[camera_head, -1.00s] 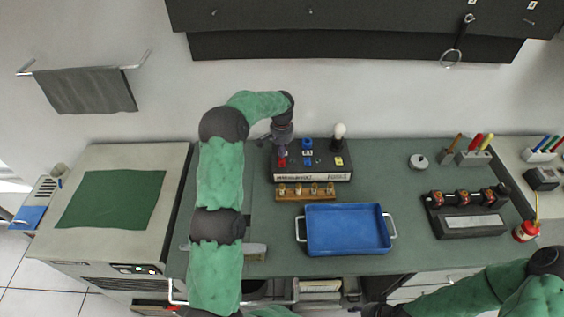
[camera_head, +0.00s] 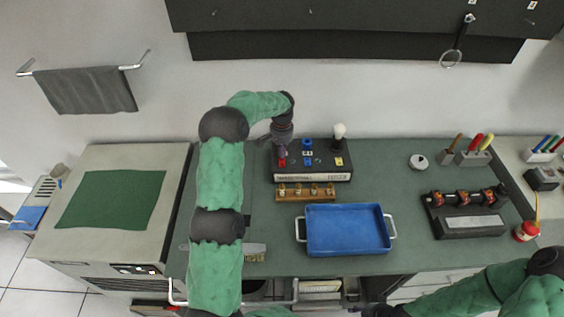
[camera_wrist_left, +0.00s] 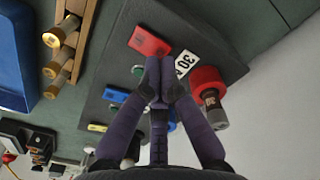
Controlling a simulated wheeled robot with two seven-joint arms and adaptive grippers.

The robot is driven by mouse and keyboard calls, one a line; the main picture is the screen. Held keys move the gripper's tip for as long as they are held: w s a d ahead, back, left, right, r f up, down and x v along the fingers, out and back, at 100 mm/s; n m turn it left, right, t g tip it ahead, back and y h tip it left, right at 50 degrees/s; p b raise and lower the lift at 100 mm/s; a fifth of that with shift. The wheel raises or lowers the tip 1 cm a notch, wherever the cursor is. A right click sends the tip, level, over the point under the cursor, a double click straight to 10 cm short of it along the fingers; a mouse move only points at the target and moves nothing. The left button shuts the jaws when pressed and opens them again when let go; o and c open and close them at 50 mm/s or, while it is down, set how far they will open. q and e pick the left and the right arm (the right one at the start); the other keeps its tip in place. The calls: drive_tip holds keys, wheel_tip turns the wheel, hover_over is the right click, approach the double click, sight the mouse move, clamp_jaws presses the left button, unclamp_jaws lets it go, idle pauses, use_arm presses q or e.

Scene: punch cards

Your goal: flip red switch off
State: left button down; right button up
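A black switch box (camera_head: 322,172) stands on the green bench, with red, blue and yellow parts on its top. The flat red switch part (camera_head: 283,161) is at its front left and shows in the left wrist view (camera_wrist_left: 149,41). In the head view the gripper hides the box's back left. My right gripper (camera_head: 376,311) is dark and cut off at the bottom edge.
A wooden block with several pegs (camera_head: 305,198) is in front of the box, then a blue tray (camera_head: 346,250). A white bulb (camera_head: 339,130) rises at the box's back right. A black rack (camera_head: 470,228) stands farther right. The bench between box and rack is mostly clear.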

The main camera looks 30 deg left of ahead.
use_arm(q)
drive_tip(key=shift+s+f+b, duration=0.1)
drive_tip(key=shift+f+b, duration=0.6)
drive_tip(key=shift+f, duration=0.6)
idle(0.7)
drive_tip(key=shift+d+r, duration=0.1)
drive_tip(key=shift+r+p, duration=1.95)
drive_tip(key=shift+r, duration=1.5)
